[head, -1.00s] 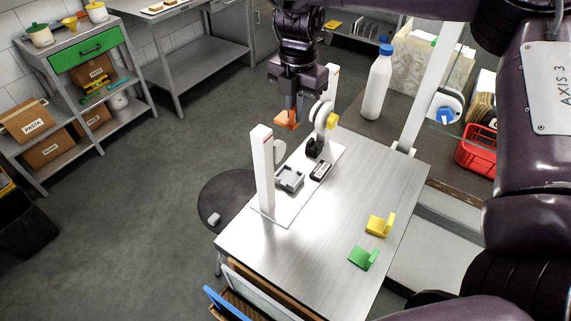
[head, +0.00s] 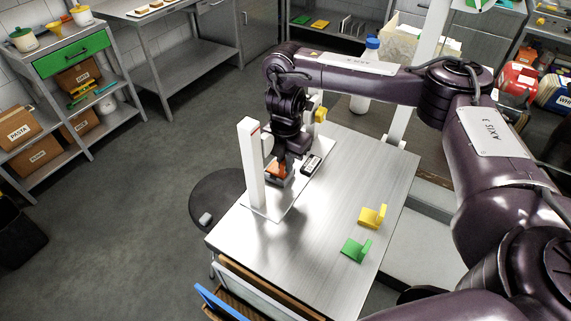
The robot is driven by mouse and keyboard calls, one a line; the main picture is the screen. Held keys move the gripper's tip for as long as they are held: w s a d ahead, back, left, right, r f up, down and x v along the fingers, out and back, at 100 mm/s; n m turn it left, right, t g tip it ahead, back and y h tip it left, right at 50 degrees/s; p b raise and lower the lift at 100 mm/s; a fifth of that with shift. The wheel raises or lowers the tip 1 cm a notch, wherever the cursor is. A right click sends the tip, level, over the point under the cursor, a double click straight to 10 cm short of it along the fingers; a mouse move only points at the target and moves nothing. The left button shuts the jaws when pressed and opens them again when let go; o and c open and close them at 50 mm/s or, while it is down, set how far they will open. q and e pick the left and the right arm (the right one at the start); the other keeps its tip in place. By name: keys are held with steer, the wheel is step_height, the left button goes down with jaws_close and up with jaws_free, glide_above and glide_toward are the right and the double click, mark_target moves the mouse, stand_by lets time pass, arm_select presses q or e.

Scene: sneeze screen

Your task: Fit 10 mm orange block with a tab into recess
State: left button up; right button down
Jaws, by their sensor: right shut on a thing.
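My right gripper (head: 283,160) is shut on the orange block (head: 276,170), pointing down between the white post and the small black labelled device. The block is low over the white base plate (head: 262,206), at the grey recessed holder, which the gripper and block mostly hide. I cannot tell whether the block or its tab is in the recess or just above it. My left gripper is not in view.
A tall white post (head: 250,165) stands close left of the gripper. The black labelled device (head: 311,163) lies close right. A yellow block (head: 373,217) and a green block (head: 356,249) sit at the table's right. The table's middle is clear.

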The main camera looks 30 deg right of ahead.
steer(key=shift+w+f, duration=0.15)
steer(key=shift+f, duration=0.15)
steer(key=shift+f, duration=0.1)
steer(key=c, duration=1.5)
jaws_free()
step_height(320, 180, up, 12)
steer(key=p, duration=0.1)
